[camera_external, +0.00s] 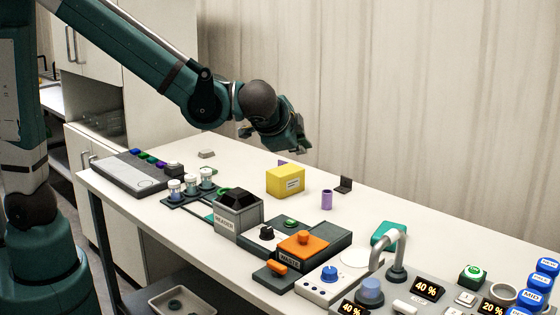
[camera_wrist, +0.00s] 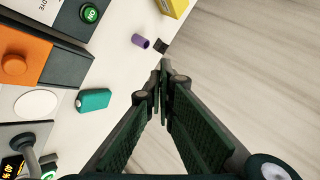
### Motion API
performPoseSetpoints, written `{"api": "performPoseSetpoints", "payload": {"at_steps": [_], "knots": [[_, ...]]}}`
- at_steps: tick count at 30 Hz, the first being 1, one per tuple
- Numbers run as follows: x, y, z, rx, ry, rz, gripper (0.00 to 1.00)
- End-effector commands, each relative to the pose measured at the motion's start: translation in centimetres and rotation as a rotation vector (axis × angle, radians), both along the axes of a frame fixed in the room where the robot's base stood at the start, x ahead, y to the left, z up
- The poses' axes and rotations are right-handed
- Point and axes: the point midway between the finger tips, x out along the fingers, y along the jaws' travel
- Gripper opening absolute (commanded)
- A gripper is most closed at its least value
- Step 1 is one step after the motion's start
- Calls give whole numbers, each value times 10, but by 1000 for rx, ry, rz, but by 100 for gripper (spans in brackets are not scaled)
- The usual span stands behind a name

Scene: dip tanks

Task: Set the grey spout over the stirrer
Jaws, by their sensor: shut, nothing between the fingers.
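The grey spout (camera_external: 402,243) is a bent pipe rising from a round base on the grey panel at the right. Its free end points down near a blue round knob or cap (camera_external: 370,289). What looks like the stirrer is a white unit with a blue knob (camera_external: 330,272) and a pale round plate (camera_external: 355,257), left of the spout. The plate (camera_wrist: 37,103) and part of the spout (camera_wrist: 30,150) show at the left of the wrist view. My gripper (camera_external: 300,147) is above the table's back, away from the spout. Its fingers (camera_wrist: 164,68) are shut and empty.
A teal block (camera_external: 388,233) stands behind the spout. An orange-topped waste unit (camera_external: 315,243) is left of the stirrer. Bare table lies at the back.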

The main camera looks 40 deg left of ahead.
Motion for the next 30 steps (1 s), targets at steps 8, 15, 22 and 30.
{"api": "performPoseSetpoints", "payload": {"at_steps": [8,15,22,30], "knots": [[-4,-68,-10,68,-63,-61,0],[-15,-125,-18,119,-126,-108,0],[-32,-180,-28,162,-190,-153,0],[-62,-244,-41,204,-273,-205,0]]}}
